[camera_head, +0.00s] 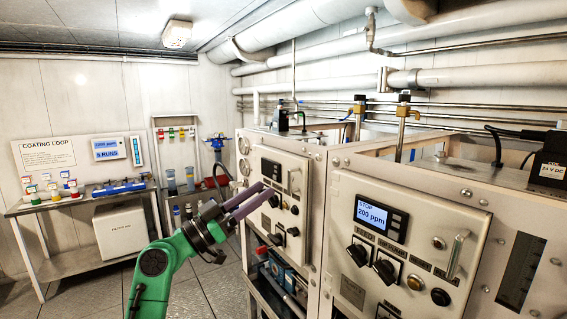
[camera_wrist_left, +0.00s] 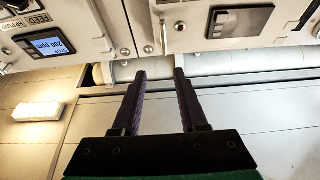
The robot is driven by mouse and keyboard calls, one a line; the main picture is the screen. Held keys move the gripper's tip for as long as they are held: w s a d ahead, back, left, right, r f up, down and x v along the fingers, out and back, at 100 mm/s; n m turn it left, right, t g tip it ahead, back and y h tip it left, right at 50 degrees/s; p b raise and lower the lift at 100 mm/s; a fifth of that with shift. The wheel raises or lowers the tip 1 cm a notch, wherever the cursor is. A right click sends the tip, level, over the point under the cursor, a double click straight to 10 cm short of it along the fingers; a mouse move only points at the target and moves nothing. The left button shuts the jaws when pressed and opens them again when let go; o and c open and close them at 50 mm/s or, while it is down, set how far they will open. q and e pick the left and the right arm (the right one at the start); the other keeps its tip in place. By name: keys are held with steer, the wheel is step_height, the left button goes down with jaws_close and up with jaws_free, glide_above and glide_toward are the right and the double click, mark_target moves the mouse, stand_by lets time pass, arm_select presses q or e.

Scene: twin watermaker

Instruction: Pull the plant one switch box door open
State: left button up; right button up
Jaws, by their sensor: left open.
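Two pale switch box doors face the aisle. The nearer door (camera_head: 400,250) has a lit "STOP 200 ppm" display, knobs and a bar handle (camera_head: 457,253) on its right. The farther door (camera_head: 275,215) has a dark display and knobs. Both look closed; I cannot read which is plant one. My left gripper (camera_head: 265,189) is open and empty, in front of the farther door in the head view. In the left wrist view its fingers (camera_wrist_left: 160,72) point toward the panels, with a small bar handle (camera_wrist_left: 163,38) beyond the tips, apart from them. My right gripper is not in view.
Pipes and brass valves (camera_head: 403,105) run above the cabinets. A 24 V DC unit (camera_head: 549,160) sits at the right. A bench (camera_head: 75,200) with a coating loop sign stands at the left. The floor (camera_head: 210,285) between shows free room.

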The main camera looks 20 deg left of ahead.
mark_target(288, 173)
arm_select(q)
steer(key=p+x, duration=0.1)
steer(key=x, duration=0.1)
steer(key=p+x, duration=0.1)
steer(key=x, duration=0.2)
steer(key=w+p+x, duration=0.1)
steer(key=x, duration=0.2)
steer(key=shift+a+f+p, duration=0.15)
steer(key=shift+f+p, duration=0.15)
steer(key=shift+f, duration=0.05)
steer(key=shift+s, duration=0.1)
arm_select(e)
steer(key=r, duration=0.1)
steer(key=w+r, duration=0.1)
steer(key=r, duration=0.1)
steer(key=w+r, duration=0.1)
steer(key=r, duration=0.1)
arm_select(q)
jaws_close()
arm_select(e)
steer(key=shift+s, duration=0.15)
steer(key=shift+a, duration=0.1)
